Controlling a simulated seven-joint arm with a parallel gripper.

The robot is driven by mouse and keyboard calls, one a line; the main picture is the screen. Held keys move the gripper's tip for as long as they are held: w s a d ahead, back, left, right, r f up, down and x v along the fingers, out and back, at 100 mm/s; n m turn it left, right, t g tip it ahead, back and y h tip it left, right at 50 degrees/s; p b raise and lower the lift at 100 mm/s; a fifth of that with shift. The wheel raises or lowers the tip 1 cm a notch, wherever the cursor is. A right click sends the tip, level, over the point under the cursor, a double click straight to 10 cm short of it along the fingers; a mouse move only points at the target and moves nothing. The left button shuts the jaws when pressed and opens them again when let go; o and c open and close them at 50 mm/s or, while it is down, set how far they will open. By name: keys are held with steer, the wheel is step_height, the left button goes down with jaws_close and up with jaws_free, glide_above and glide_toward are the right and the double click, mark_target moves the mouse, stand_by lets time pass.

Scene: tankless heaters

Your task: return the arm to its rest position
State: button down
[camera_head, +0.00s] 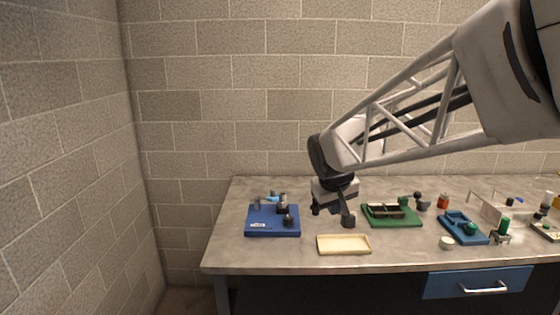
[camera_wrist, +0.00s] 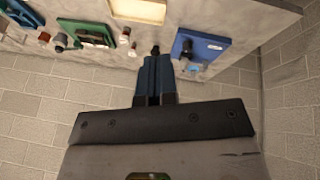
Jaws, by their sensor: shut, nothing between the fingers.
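My gripper (camera_head: 345,218) hangs from my white lattice arm above the workbench, over the space between a blue board and a green board in the head view. In the wrist view my gripper (camera_wrist: 154,62) shows as two blue-grey fingers close together. It is shut and holds nothing. The fingertips appear apart from the boards around them, though their exact height above the bench is hard to tell.
The grey workbench (camera_head: 225,240) carries a blue board with fittings (camera_head: 262,227), a cream tray (camera_head: 343,244), a green board (camera_head: 378,221) and a second blue tray (camera_head: 459,229). Several small items stand at right. Block walls close the back and left.

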steer(key=s+d+f+m+g, duration=0.1)
steer(key=s+d+f, duration=0.1)
steer(key=s, duration=1.3)
steer(key=s+d+f+m+g+y, duration=0.1)
steer(key=s+d+f+m, duration=0.1)
steer(key=s, duration=1.3)
steer(key=shift+d+f+m, duration=0.3)
steer(key=shift+d+f, duration=0.5)
